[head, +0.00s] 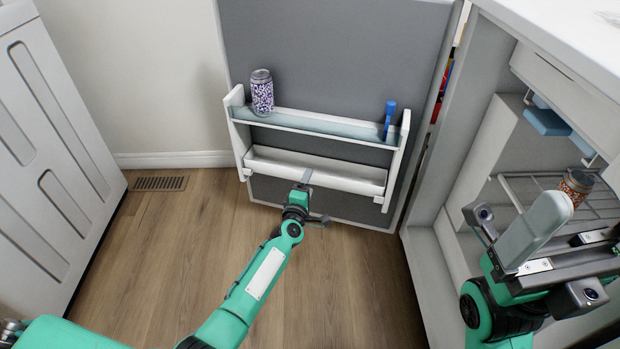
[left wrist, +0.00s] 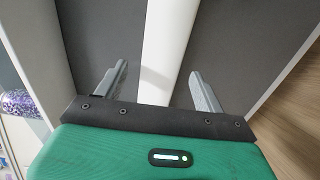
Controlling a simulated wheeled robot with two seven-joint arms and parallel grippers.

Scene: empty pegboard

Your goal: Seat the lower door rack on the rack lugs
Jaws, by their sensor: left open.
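The lower door rack (head: 330,172), a long white tray, lies between the white side panels of the door's shelf frame, below the upper shelf. Its right end sits slightly lower in the head view. The rack lugs cannot be made out, so I cannot tell how the rack rests on them. My left gripper (head: 304,182) is at the middle of the rack's front. In the left wrist view its jaws (left wrist: 158,88) are open, one on each side of a white strip (left wrist: 165,50) that looks like the rack, with gaps on both sides.
The upper shelf (head: 320,125) holds a purple-speckled can (head: 262,92) and a blue stick-like item (head: 389,118). The open grey door (head: 335,50) stands beside the fridge interior, where a jar (head: 576,184) sits on a wire shelf. A white cabinet (head: 50,150) stands left; the wooden floor is clear.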

